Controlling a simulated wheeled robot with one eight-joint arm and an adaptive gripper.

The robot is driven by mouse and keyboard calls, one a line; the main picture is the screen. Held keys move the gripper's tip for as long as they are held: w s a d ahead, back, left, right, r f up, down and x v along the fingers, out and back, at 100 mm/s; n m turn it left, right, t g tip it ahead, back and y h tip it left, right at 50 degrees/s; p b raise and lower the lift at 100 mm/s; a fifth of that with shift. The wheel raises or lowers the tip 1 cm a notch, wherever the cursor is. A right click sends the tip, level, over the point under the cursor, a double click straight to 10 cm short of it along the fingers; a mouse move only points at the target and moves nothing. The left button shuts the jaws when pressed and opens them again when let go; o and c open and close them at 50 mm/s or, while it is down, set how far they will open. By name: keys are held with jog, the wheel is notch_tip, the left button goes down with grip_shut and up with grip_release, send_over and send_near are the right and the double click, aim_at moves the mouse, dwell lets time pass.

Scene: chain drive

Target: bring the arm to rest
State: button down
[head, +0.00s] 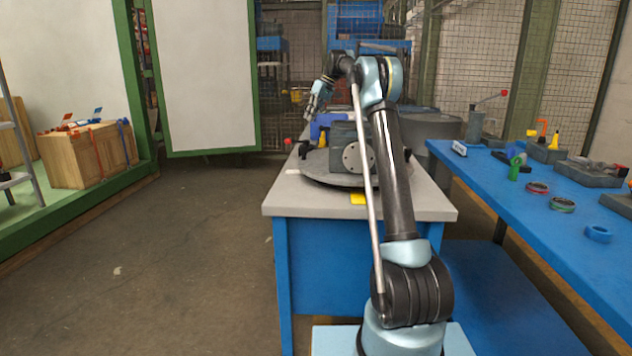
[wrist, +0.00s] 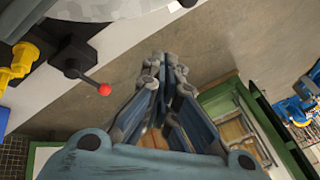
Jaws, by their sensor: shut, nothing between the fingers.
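My arm reaches forward from its base over the blue bench with a grey top (head: 440,208). My gripper (head: 317,103) hangs at the far left side of the bench, above and beyond the grey machine block (head: 343,135). In the wrist view my gripper (wrist: 167,62) has its fingers together, with nothing between them. Floor shows past the fingertips. The block sits on a dark round plate (head: 325,176), partly hidden behind my arm.
A red-knobbed lever (wrist: 104,89) stands out from the bench edge, left of the fingers. A blue side table (head: 480,170) with rings and small tools stands right. A green-framed panel (head: 205,75) and wooden crate (head: 90,155) stand left. The floor between is clear.

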jog(key=s+d+m+h, duration=0.1)
jog(key=s+d, duration=0.3)
jog(key=s, duration=0.7)
jog(key=s+d+m+t+h, duration=0.15)
jog(key=s+d, duration=0.35)
jog(key=s, duration=0.7)
jog(key=s+d+m, duration=0.2)
jog(key=s+d, duration=0.2)
jog(key=s, duration=0.7)
jog(key=s+d+f+m+h, duration=0.1)
jog(key=s+d+f, duration=0.1)
jog(key=s+f, duration=0.7)
jog(key=s+d+f+m+h, duration=0.1)
jog(key=s+d+f, duration=0.2)
jog(key=s+f, duration=0.6)
jog(key=s+d+f+m+h, duration=0.1)
jog(key=s+d+f, duration=0.2)
jog(key=s+f, duration=0.7)
jog(key=s+t, duration=0.1)
jog(key=s, duration=0.3)
jog(key=shift+d+m, duration=0.25)
jog(key=shift+m, duration=0.1)
jog(key=shift+w+f, duration=0.25)
jog(key=shift+w, duration=0.25)
